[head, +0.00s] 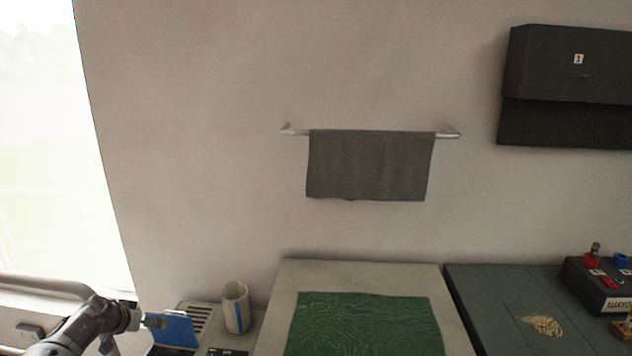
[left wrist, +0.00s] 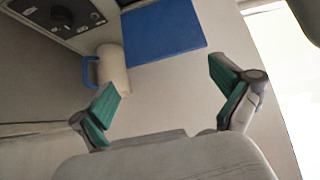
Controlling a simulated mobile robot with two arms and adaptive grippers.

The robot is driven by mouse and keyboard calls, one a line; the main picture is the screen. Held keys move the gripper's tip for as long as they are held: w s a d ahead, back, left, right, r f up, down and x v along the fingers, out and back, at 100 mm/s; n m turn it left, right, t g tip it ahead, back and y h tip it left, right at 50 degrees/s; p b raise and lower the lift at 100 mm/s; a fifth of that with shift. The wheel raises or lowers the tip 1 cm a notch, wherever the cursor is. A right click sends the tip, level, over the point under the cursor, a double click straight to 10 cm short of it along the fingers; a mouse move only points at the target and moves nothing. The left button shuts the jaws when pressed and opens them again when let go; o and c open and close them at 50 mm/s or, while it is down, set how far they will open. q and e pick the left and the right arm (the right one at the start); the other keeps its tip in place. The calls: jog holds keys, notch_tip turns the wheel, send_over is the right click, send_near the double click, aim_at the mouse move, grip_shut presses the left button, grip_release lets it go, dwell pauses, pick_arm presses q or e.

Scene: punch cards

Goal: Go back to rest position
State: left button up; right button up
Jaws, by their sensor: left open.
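My left gripper (head: 148,320) comes in at the lower left of the head view, beside a blue card (head: 174,331). In the left wrist view the two teal-padded fingers of the left gripper (left wrist: 166,82) are spread wide with nothing between them. The blue card (left wrist: 166,32) shows there beyond the fingertips, apart from them. It is by a grey device with slots (head: 202,318); I cannot tell how it is seated. My right gripper is not in view.
A cream mug with a blue handle (head: 236,307) stands right of the slotted device. A green mat (head: 365,325) lies on a pale surface. A dark table (head: 500,300) with a black box (head: 600,285) is at right. A grey towel (head: 368,165) hangs on the wall.

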pick_arm(q)
jog(key=s+d+f+m+h+b, duration=0.1)
jog(key=s+d+f, duration=0.4)
jog(key=f, duration=0.5)
jog(key=s+d+f+m+h+b, duration=0.1)
jog(key=s+d+f, duration=0.3)
jog(key=d+f, duration=0.45)
jog(key=s+d+f+g+b, duration=0.1)
jog(key=s+d+f, duration=0.3)
jog(key=s+f, duration=0.45)
jog(key=s+d+f+g+b, duration=0.1)
jog(key=s+d+f, duration=0.3)
jog(key=s+f, duration=0.45)
jog(key=s+d+f+g+y+b, duration=0.1)
jog(key=s+f, duration=0.6)
jog(key=s, duration=0.4)
jog(key=s+d+f+g+y+b, duration=0.1)
jog(key=s+d+f, duration=0.1)
jog(key=s+f, duration=0.65)
jog(key=s+a+g+b, duration=0.1)
jog(key=s+g, duration=0.2)
jog(key=s, duration=1.8)
jog(key=shift+s+a+f+n+g+y+b, duration=0.3)
jog(key=shift+a+f+g+y, duration=0.1)
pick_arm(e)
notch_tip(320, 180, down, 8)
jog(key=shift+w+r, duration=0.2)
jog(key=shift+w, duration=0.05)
